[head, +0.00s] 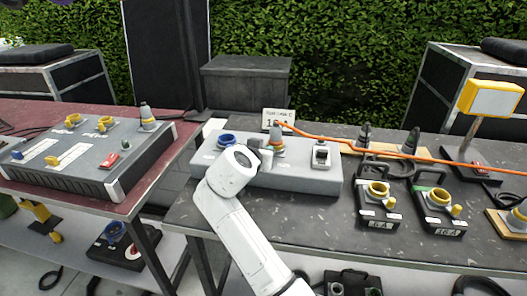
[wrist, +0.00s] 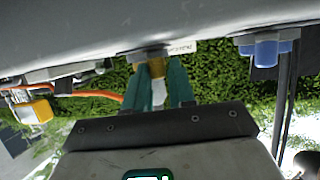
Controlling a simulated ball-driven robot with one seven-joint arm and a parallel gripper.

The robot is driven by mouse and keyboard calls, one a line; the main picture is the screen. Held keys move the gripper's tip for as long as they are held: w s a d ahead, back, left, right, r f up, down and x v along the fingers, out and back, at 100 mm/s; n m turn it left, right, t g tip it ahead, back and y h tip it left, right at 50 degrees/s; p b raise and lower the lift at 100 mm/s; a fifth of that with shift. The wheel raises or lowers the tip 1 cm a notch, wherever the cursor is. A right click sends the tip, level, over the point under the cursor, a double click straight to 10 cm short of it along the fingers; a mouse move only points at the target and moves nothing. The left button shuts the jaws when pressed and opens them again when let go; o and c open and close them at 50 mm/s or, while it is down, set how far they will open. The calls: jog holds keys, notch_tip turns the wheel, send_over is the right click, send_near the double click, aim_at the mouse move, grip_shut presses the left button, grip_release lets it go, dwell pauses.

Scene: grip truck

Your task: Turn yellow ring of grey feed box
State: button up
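The grey feed box (head: 310,178) stands on the dark table. My gripper (head: 265,152) is at the middle ring, coming from the front left. In the upside-down wrist view, my green fingers (wrist: 162,78) stand apart, one on each side of the yellow ring (wrist: 150,56). I cannot tell whether they touch it. The blue ring (wrist: 265,48) shows to their right.
An orange cable (head: 400,152) runs from behind the box to the right. A larger grey panel (head: 95,160) lies on the red table at left. A small sign (head: 278,118) stands behind the feed box.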

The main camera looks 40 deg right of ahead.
jog(key=o, duration=0.3)
jog(key=shift+f, duration=0.25)
jog(key=shift+d+r, duration=0.1)
jog(key=v, duration=1)
jog(key=shift+s+a+r, duration=0.2)
jog(key=shift+s+a, duration=0.05)
jog(key=shift+a, duration=0.05)
